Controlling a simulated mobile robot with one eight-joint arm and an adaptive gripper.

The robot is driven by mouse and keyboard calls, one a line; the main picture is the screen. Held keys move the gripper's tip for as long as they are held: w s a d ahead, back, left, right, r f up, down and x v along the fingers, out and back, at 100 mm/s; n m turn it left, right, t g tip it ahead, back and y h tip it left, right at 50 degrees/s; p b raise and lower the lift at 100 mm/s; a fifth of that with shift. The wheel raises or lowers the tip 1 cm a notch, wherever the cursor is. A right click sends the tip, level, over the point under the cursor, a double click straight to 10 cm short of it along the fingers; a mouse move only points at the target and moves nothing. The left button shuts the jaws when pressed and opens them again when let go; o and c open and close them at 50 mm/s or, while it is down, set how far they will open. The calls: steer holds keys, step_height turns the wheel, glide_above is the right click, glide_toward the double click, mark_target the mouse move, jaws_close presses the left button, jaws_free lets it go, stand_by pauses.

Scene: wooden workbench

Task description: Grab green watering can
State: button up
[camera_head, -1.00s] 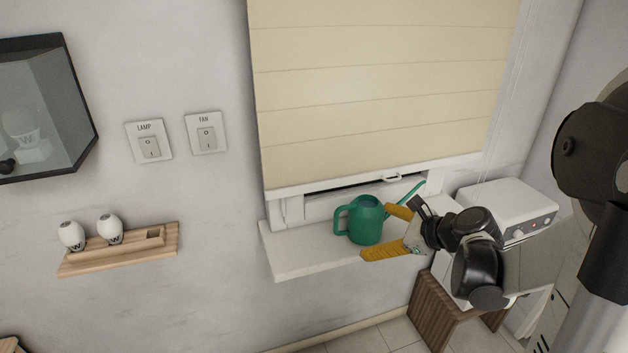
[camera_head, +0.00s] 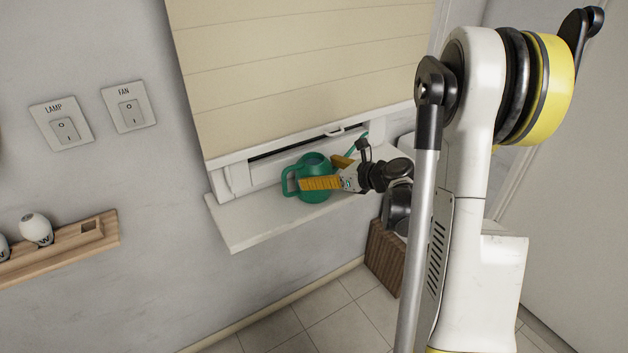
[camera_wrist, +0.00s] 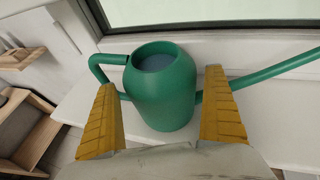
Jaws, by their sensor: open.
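The green watering can (camera_head: 314,165) stands upright on the white window sill, its handle on the left and its spout reaching up to the right. In the wrist view the can (camera_wrist: 160,92) sits between the two yellow fingers of my open gripper (camera_wrist: 162,110), with its round top opening visible. The left finger is near the handle and the right finger is beside the spout's base; I cannot tell whether either touches. In the head view my gripper (camera_head: 333,173) reaches in from the right, and one finger covers part of the can's body.
The white sill (camera_head: 250,220) is bare left of the can. A cream blind (camera_head: 290,65) hangs above it. A wooden wall shelf (camera_head: 75,248) with white bulb-like items is at the left. A wooden stool-like piece (camera_head: 383,258) stands below the sill's right end.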

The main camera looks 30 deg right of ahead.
steer(key=x, duration=0.3)
steer(key=shift+b, duration=0.3)
steer(key=shift+s, duration=0.1)
steer(key=c, duration=1.2)
steer(key=shift+r, duration=0.15)
